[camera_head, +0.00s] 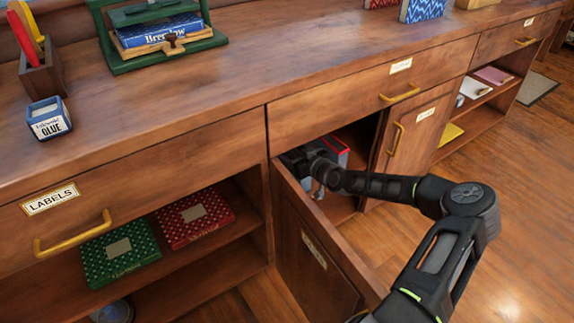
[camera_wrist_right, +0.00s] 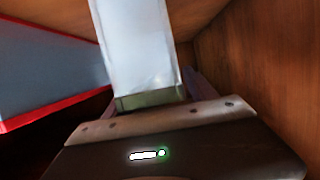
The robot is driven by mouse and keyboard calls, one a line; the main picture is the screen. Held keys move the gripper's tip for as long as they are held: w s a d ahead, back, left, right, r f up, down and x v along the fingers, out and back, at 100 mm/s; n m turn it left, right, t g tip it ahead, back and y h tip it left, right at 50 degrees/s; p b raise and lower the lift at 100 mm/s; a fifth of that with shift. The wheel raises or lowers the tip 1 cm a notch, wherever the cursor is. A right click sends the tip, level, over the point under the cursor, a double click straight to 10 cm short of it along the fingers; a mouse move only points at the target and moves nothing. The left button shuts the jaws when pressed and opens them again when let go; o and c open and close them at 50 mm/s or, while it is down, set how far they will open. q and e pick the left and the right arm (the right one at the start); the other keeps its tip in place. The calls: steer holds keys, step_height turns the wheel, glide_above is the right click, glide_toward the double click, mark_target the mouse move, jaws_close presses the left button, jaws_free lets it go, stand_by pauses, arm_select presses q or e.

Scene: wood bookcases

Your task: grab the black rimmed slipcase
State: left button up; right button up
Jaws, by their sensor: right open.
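My right gripper (camera_head: 317,172) is inside the open lower cabinet, open; its fingers are mostly hidden in the head view. My left gripper is out of view.
The swung-open cabinet door (camera_head: 318,265) stands close in front of my right arm. A wooden inner wall (camera_wrist_right: 255,70) bounds the right of the wrist view. Green (camera_head: 120,254) and red (camera_head: 195,218) patterned boxes lie on the left shelf.

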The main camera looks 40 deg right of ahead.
steer(key=shift+c, duration=0.3)
jaws_close()
stand_by(0.6)
